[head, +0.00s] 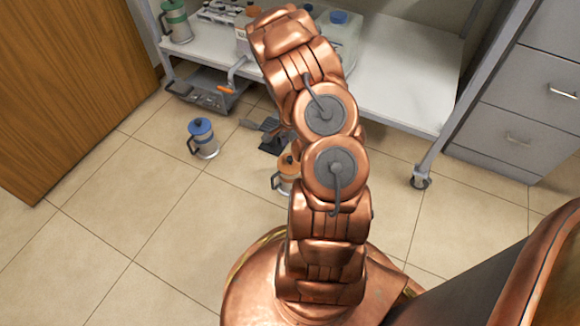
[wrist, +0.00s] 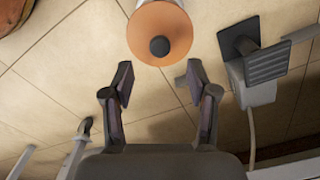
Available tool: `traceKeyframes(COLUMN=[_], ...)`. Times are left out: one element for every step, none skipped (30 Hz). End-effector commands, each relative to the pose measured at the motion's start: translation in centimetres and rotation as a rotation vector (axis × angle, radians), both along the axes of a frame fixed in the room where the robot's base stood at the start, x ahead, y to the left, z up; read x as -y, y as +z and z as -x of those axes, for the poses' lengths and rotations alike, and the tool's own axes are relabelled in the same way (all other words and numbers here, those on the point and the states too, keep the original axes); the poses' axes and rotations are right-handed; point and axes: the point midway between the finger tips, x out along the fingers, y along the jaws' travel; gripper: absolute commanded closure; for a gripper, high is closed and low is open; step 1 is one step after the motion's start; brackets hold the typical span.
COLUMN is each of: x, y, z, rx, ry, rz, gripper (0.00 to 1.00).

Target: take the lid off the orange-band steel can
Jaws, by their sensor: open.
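The orange-band steel can (head: 286,184) stands upright on the tiled floor in the head view, with its right side hidden behind my arm. Its orange lid (head: 289,160) sits on top. In the wrist view I look down on the round orange lid (wrist: 146,22) with a dark knob (wrist: 159,46) at its middle. My gripper (wrist: 158,77) is open and empty. Its two fingers are spread below the lid in the picture, apart from it. In the head view my arm hides the gripper.
A black foot pedal (wrist: 262,58) is right of the can in the wrist view. A blue-lidded can (head: 203,140) stands on the floor to the left. A green can (head: 176,22) is on the white bench (head: 400,60). A wooden cabinet (head: 70,80) is at left; open floor lies between.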

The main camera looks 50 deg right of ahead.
Motion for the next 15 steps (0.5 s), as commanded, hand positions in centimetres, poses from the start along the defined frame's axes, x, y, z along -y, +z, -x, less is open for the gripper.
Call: traceKeyframes(x=[0.0,0.0,-0.1,-0.1,-0.1,-0.1,0.0,0.0,0.0,-0.1,-0.1,-0.1,-0.1,-0.1,-0.1], y=[-0.7,-1.1,-1.4,-1.7,-1.8,-2.0,-2.1,-2.3,-2.6,-2.9,-3.3,-3.8,-4.2,-4.6,-5.1], z=[0.1,0.1,0.1,0.1,0.1,0.1,0.1,0.1,0.1,0.1,0.1,0.1,0.1,0.1,0.0], rx=[-0.002,-0.002,-0.002,-0.002,-0.002,-0.002,-0.002,-0.002,-0.002,-0.002,-0.002,-0.003,-0.003,-0.002,-0.002], ry=[0.0,0.0,0.0,0.0,0.0,0.0,0.0,0.0,0.001,0.001,0.002,0.003,0.002,0.002,0.002], rz=[-0.001,-0.001,-0.001,-0.001,-0.001,-0.001,0.0,0.0,0.0,0.0,0.0,0.0,0.0,0.0,0.0], gripper=[0.42,0.42,0.42,0.42,0.42,0.42,0.42,0.42,0.42,0.42,0.42,0.42,0.42,0.42,0.42])
